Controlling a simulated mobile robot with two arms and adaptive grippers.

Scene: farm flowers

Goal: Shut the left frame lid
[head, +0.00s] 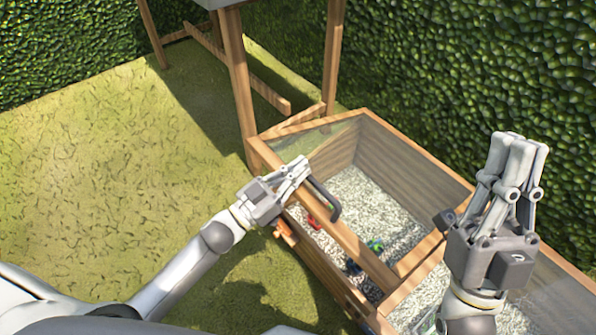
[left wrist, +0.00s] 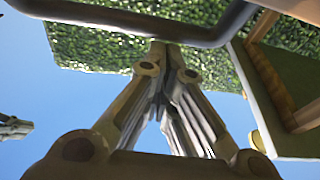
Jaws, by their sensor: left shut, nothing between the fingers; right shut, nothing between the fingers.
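The left frame is a wooden box with a glazed lid, whose wooden front rail (head: 350,243) carries a dark curved handle (head: 331,205). The rail appears above the box's front wall (head: 322,272), so the lid looks partly raised; the exact gap is hard to tell. My left gripper (head: 303,165) is shut and empty, close beside the handle at the rail. In the left wrist view the handle bar (left wrist: 130,22) crosses just beyond my shut fingertips (left wrist: 170,48); contact is unclear. My right gripper (head: 521,143) is shut and empty, raised over the right part of the frame.
Gravel (head: 385,207) fills the box, with small red (head: 313,222), green (head: 375,245) and blue (head: 353,267) items. An orange piece (head: 285,231) is at the front wall. A wooden stand (head: 237,75) is behind; a hedge (head: 440,70) borders the right. Grass (head: 100,170) lies open at left.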

